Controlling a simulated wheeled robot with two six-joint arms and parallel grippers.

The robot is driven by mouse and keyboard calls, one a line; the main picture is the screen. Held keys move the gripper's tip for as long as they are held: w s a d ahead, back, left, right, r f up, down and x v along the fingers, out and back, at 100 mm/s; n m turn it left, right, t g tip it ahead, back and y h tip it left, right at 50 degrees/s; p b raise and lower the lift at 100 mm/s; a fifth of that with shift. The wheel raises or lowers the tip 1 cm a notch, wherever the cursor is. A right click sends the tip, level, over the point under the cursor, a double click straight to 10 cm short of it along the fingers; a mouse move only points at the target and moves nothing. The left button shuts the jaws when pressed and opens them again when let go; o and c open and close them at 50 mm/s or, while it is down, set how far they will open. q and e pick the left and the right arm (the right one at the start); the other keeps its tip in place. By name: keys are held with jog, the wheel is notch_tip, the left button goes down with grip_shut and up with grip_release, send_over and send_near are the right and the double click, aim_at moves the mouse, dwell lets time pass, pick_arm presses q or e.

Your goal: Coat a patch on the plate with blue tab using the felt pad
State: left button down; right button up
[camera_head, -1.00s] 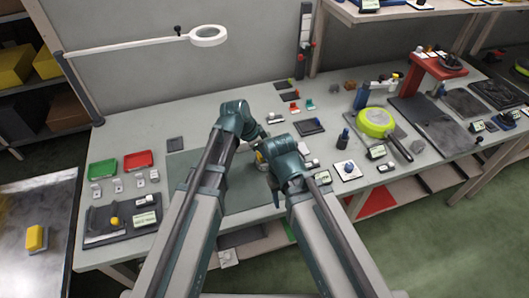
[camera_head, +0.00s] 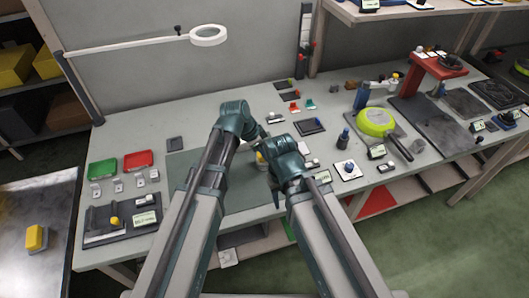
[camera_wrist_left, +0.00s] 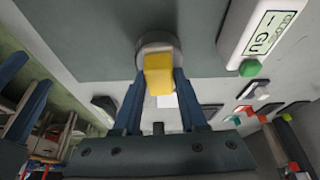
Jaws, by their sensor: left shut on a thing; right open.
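My left gripper (camera_wrist_left: 158,98) is shut on a yellow block (camera_wrist_left: 158,75) on a round grey base, which I take to be the felt pad. The base is over the dark green mat (camera_wrist_left: 95,25); I cannot tell whether it touches. In the head view the yellow piece (camera_head: 261,158) shows just below the left wrist, and the left fingers are mostly hidden. My right gripper (camera_head: 275,193) is open and empty over the mat, close beside the left one. I cannot pick out the plate with the blue tab for sure; small tabbed pieces (camera_head: 294,107) lie behind the grippers.
A green tray (camera_head: 102,169) and a red tray (camera_head: 138,160) lie on the left. A white labelled block with a green knob (camera_wrist_left: 250,68) lies near the left gripper.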

jog(key=shift+r, duration=0.1)
pick_arm(q)
notch_tip(320, 180, up, 7)
jog(key=p, duration=0.7)
pick_arm(e)
notch_tip(320, 180, up, 7)
dwell(0.5)
